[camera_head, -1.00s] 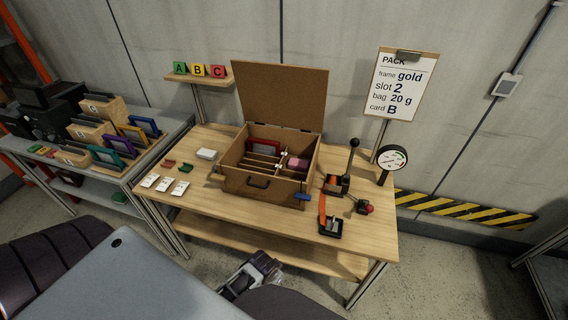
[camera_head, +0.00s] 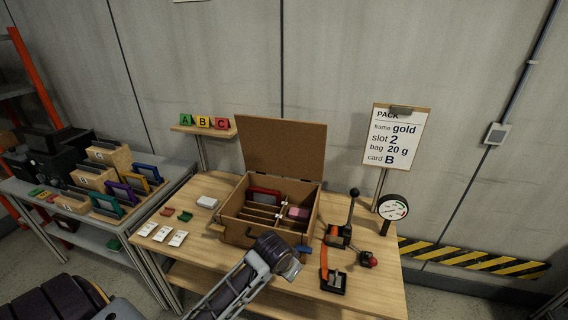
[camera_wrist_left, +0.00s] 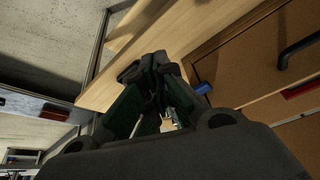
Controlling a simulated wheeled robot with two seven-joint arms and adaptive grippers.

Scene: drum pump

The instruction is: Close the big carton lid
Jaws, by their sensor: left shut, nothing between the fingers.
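The big carton (camera_head: 240,232) stands on the wooden table, a brown box with a dark front handle and a blue latch (camera_head: 304,250) at its right front. Its lid (camera_head: 283,147) is open and stands upright at the back. Inside are dividers, a red frame (camera_head: 264,195) and a pink item (camera_head: 298,212). My left arm reaches up to the carton's front in the head view, hiding part of it; its fingertips are not clear there. In the left wrist view my left gripper (camera_wrist_left: 152,68) is shut and empty beside the carton front, near the blue latch (camera_wrist_left: 203,88). My right gripper is not in view.
Right of the carton stand a black lever device (camera_head: 338,232), an orange-and-black tool (camera_head: 331,278) and a dial gauge (camera_head: 393,208). Cards (camera_head: 162,233) and a white block (camera_head: 207,202) lie left. A sign (camera_head: 396,137) stands behind. Above the lid is free room.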

